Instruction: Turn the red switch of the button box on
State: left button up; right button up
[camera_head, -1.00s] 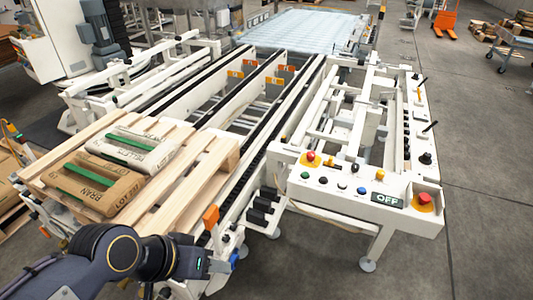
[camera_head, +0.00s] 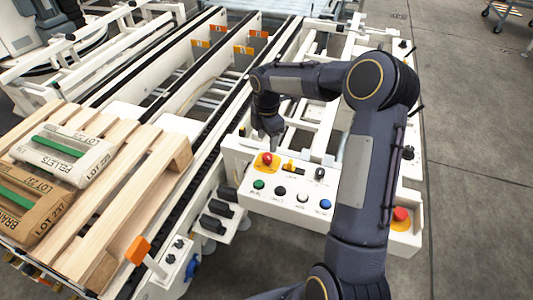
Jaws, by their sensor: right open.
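The button box (camera_head: 240,188) is the white panel at the near end of the conveyor frame. A red knob (camera_head: 267,159) on a yellow base sits at its far left corner. A second red knob (camera_head: 400,214) on a yellow base is at its right end. My right arm comes up from the bottom and bends over the panel. My right gripper (camera_head: 272,142) points down, open and small in view, close above the left red knob; contact cannot be told. The arm hides the panel part where the OFF display showed earlier. My left gripper is out of view.
The panel also carries a yellow switch (camera_head: 289,167), a black knob (camera_head: 319,174), and green (camera_head: 258,184), black (camera_head: 280,191), white (camera_head: 302,197) and blue (camera_head: 325,204) buttons. A wooden pallet (camera_head: 150,205) with sacks is at left. Grey floor (camera_head: 475,220) is clear at right.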

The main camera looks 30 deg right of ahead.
aim_at(267, 156)
notch_tip(267, 156, down, 7)
jog(key=shift+f, duration=0.15)
jog(key=shift+s, duration=0.1)
jog(key=shift+c, duration=0.2)
jog(key=c, duration=0.9)
